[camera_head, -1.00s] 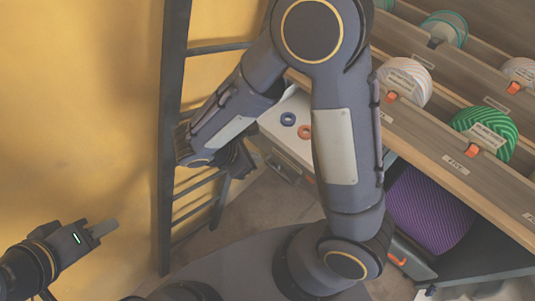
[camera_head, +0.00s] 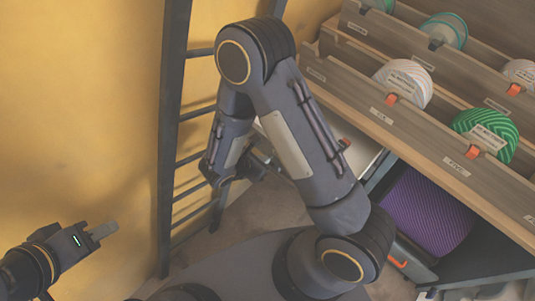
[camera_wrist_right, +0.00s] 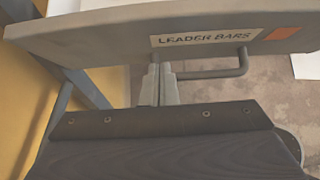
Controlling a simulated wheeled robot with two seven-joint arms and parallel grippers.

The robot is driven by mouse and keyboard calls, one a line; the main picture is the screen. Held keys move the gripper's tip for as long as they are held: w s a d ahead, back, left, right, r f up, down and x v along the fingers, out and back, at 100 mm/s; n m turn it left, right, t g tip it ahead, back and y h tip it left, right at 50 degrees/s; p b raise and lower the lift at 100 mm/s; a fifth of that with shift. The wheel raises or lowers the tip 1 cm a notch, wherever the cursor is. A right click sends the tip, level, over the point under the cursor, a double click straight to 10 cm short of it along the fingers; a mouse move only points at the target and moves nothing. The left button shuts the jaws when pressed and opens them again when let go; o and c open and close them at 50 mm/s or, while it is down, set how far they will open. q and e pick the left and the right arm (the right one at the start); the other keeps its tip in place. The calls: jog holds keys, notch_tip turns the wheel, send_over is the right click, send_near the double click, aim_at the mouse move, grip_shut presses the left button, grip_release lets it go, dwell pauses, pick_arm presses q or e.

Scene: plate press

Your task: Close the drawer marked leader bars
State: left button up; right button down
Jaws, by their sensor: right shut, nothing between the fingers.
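The leader bars drawer front (camera_wrist_right: 100,35) crosses the top of the right wrist view, with its white label (camera_wrist_right: 205,38), an orange patch (camera_wrist_right: 282,33) and a bar handle (camera_wrist_right: 242,65). My right gripper (camera_wrist_right: 160,75) is shut and empty, its fingertips at the front beside the handle's left end; I cannot tell whether they touch. In the head view my right gripper (camera_head: 245,168) is low beside the dark ladder-like frame. Part of the drawer's pale inside (camera_head: 362,157) shows, so it stands open; my arm hides much of it. My left gripper (camera_head: 97,233) is at lower left, away from the drawer.
The dark frame (camera_head: 175,150) stands against the yellow wall (camera_head: 80,100). A wooden rack (camera_head: 430,130) with several spools is at right, above a purple roll (camera_head: 430,208). Bare floor (camera_head: 245,212) shows beneath my right gripper.

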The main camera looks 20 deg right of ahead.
jog(key=shift+w+d, duration=0.2)
jog(key=shift+d, duration=0.3)
jog(key=shift+w+d, duration=0.2)
jog(key=shift+d, duration=0.3)
jog(key=w+d+b, duration=0.1)
jog(key=w+d, duration=0.1)
jog(key=d, duration=0.4)
jog(key=w+d+b, duration=0.2)
jog(key=w+d, duration=0.1)
jog(key=d, duration=0.4)
jog(key=w+d+b, duration=0.1)
jog(key=w+d, duration=0.2)
jog(key=d, duration=0.3)
jog(key=shift+d, duration=0.2)
jog(key=shift+w+d+b, duration=0.25)
jog(key=shift+d+b, duration=0.05)
jog(key=shift+d, duration=0.3)
jog(key=shift+d+r, duration=0.15)
jog(key=shift+d, duration=0.1)
